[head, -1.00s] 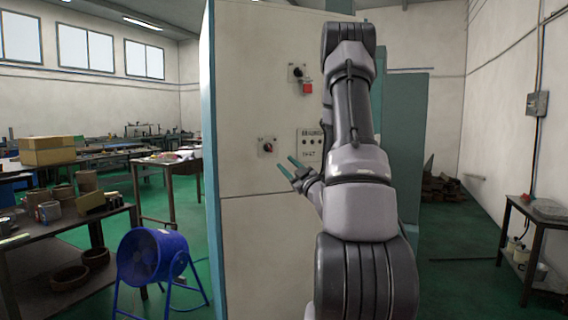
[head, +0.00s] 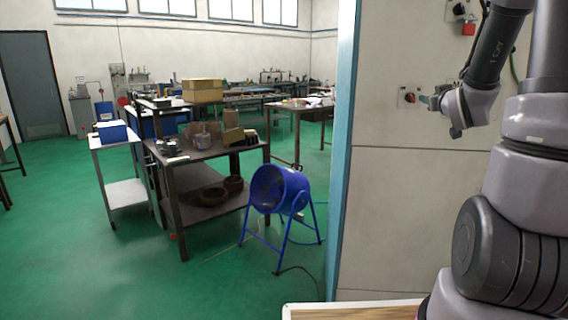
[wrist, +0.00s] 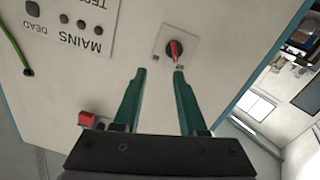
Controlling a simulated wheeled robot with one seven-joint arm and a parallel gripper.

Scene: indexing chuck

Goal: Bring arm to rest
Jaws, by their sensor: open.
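My gripper (wrist: 162,100) is open and empty in the wrist view, its two green fingers apart and pointing at the cabinet face. A rotary switch with a red handle (wrist: 174,50) sits on its plate just beyond the fingertips, between and slightly right of them; I cannot tell whether anything touches. In the head view my gripper (head: 428,100) is at the right, beside the same switch (head: 408,97), partly hidden by my own wrist. My arm is folded along the right edge in front of the pale cabinet (head: 385,210).
A red padlock-like block (head: 468,28) hangs on the cabinet above the switch; a red block shows in the wrist view (wrist: 86,118). A blue fan (head: 280,190) stands left of the cabinet, near a dark workbench (head: 185,180). Green floor (head: 70,250) at left is clear.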

